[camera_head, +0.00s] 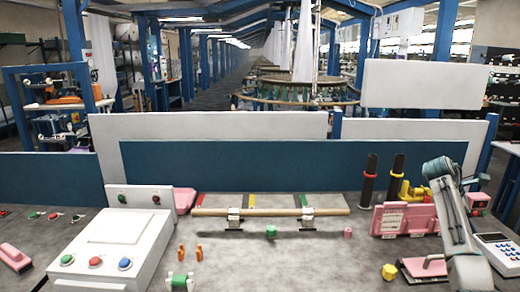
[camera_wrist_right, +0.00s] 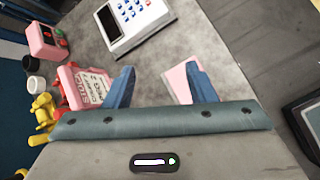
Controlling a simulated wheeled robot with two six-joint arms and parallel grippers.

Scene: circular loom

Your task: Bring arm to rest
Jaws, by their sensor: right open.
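My right arm stands at the right of the head view, bent up and back over the table. I cannot make out its fingers in that view. In the right wrist view my right gripper (camera_wrist_right: 160,67) shows two blue fingers spread apart with nothing held between them. A pink pad (camera_wrist_right: 181,82) lies on the table below, partly hidden behind one finger. It also shows beside the arm in the head view (camera_head: 424,267). My left arm and gripper are not in view.
Near the right arm are a keypad device (camera_head: 497,250), a pink box (camera_head: 478,201), a pink sign (camera_head: 405,220) and a yellow block (camera_head: 388,272). A wooden bar (camera_head: 270,212) on stands and a white control box (camera_head: 112,250) stand further left.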

